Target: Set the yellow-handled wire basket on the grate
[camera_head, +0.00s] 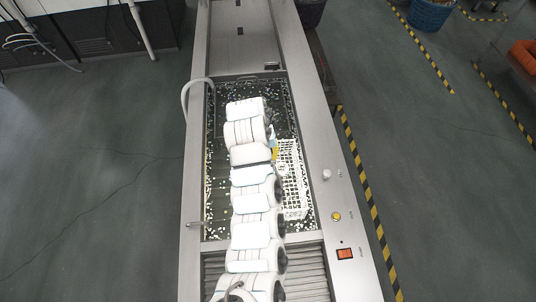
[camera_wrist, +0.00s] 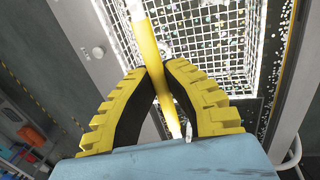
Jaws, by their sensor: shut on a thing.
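The wire basket (camera_head: 293,180) is white mesh and hangs over or in the ultrasonic tank, partly hidden by my arm in the head view. In the wrist view its mesh (camera_wrist: 203,35) fills the upper middle. Its yellow handle (camera_wrist: 147,47) runs up between my fingers. My gripper (camera_wrist: 158,75) is shut on this handle. In the head view the gripper is mostly hidden behind my arm; a bit of yellow (camera_head: 274,152) shows there. The slatted grate (camera_head: 305,262) lies at the near end of the tank, partly covered by my arm. I cannot tell the basket's exact height.
The steel tank rim (camera_head: 195,170) surrounds the speckled dark bath (camera_head: 222,190). A curved pipe (camera_head: 186,92) stands at the left rim. A knob (camera_head: 326,174), a yellow button (camera_head: 336,216) and a red switch (camera_head: 345,254) sit on the right rim.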

